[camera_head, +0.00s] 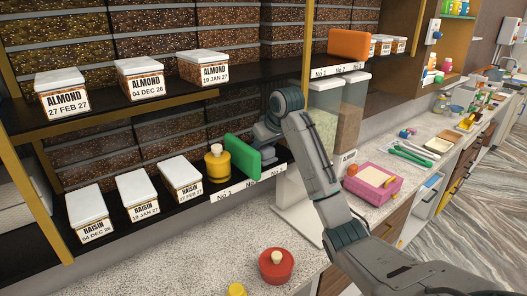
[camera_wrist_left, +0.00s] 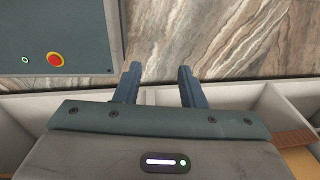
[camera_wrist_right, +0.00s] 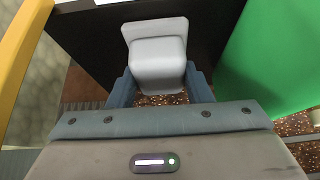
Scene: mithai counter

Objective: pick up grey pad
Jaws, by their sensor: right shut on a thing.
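The grey pad (camera_wrist_right: 158,50) is a pale grey block with rounded edges in the right wrist view. It sits between the two fingers of my right gripper (camera_wrist_right: 158,78), which is shut on it. In the head view my right arm bends down to the lower shelf, just right of a green block; the pad cannot be made out clearly there. My left gripper (camera_wrist_left: 158,72) is open and empty over the floor and is not in the head view.
The green block (camera_head: 242,157) stands close beside my right gripper, with a yellow jar (camera_head: 217,165) left of it. Raisin boxes (camera_head: 137,194) line the lower shelf. The upper shelf is above.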

